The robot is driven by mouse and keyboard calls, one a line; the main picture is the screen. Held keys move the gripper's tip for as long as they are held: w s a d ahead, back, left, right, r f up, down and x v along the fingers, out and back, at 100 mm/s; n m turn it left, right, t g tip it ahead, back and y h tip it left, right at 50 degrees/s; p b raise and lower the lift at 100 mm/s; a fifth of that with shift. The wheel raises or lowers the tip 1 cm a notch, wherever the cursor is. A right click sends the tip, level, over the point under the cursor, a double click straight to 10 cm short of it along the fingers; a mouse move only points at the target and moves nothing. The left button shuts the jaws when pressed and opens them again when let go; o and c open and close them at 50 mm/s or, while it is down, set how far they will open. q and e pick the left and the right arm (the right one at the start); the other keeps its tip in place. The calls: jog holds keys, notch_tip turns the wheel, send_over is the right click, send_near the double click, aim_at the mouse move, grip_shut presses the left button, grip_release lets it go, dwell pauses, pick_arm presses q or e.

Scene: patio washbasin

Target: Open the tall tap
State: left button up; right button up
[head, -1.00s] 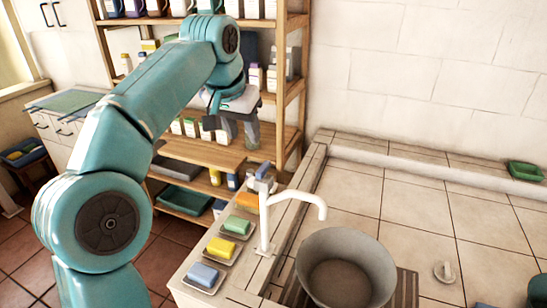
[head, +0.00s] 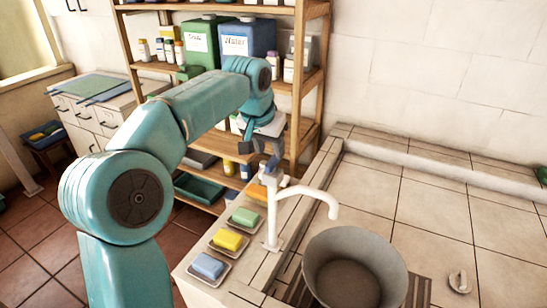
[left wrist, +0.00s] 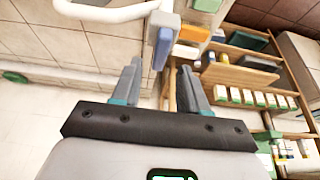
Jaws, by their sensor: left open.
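The tall tap (head: 272,220) is white with a long curved spout, and it stands upright at the left of the basin (head: 323,250). A blue lever (head: 270,172) is on its top. My left gripper (head: 262,153) is just above and behind the lever, pointing down, its fingers apart. In the left wrist view, the blue lever (left wrist: 164,42) lies ahead of the open fingers (left wrist: 160,75), roughly in line with the gap between them. The white spout (left wrist: 110,13) shows at the top. I cannot tell whether a finger touches the lever. My right gripper is out of view.
Blue (head: 208,265), yellow (head: 228,240) and green (head: 244,217) soaps on dishes line the ledge left of the tap. A wooden shelf with bottles and canisters (head: 248,38) stands behind my arm. The tiled counter (head: 420,215) on the right is mostly clear.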

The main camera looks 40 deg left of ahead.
aim_at(272, 160)
pick_arm(q)
jog(key=shift+x, duration=0.85)
jog(key=shift+f, duration=0.7)
jog(key=shift+w+a+f, duration=0.1)
jog(key=shift+a+f, duration=0.05)
jog(key=shift+f, duration=0.1)
jog(key=shift+w+f, duration=0.2)
jog(key=shift+w, duration=0.15)
jog(key=shift+s+r, duration=0.15)
jog(key=shift+s, duration=0.1)
jog(key=c, duration=0.3)
grip_shut()
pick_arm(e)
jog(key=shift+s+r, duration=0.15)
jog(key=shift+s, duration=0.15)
